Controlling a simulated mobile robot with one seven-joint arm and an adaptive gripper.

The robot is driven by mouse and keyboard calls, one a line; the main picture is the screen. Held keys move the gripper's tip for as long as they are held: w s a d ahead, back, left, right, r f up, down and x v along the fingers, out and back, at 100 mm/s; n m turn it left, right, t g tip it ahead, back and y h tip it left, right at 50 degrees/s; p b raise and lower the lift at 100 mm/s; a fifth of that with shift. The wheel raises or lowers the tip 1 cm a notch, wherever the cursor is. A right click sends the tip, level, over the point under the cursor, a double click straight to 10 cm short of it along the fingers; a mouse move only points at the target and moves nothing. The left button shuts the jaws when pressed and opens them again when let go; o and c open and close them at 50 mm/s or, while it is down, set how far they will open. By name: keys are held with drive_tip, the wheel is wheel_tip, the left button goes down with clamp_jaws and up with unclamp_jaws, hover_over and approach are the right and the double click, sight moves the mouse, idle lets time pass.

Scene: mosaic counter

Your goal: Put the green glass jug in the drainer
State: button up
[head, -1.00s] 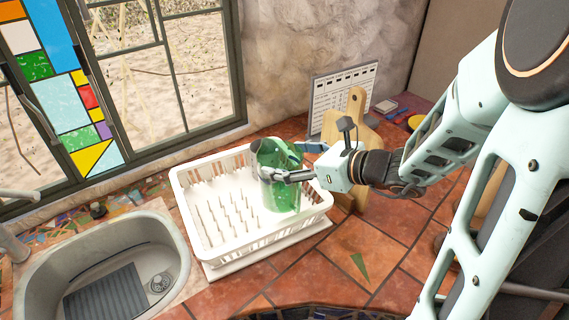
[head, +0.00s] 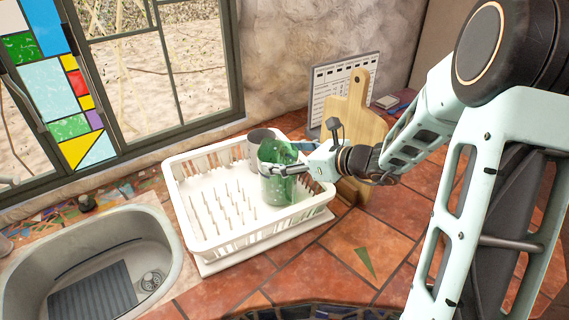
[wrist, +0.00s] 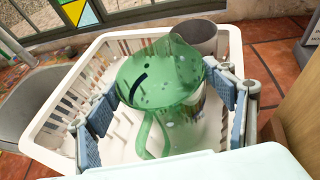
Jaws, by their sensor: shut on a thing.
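The green glass jug (head: 277,183) is upright inside the white drainer (head: 212,245), toward its right end. It also shows in the wrist view (wrist: 170,100), with its open top and handle facing the camera. My gripper (head: 281,168) is shut on the jug's sides, with one finger pad on each side in the wrist view (wrist: 168,108). The jug's base is low among the drainer's walls; whether it touches the floor cannot be told.
A grey cup (head: 259,137) stands in the drainer's back corner, close behind the jug. A wooden board (head: 357,125) and a calendar-like panel (head: 333,83) stand to the right. The sink (head: 130,255) is at the left. The drainer's prongs left of the jug are bare.

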drive_tip(key=shift+f, duration=0.2)
drive_tip(key=shift+f, duration=0.15)
drive_tip(key=o, duration=2)
drive_tip(key=shift+r, duration=0.2)
drive_tip(key=v, duration=1.2)
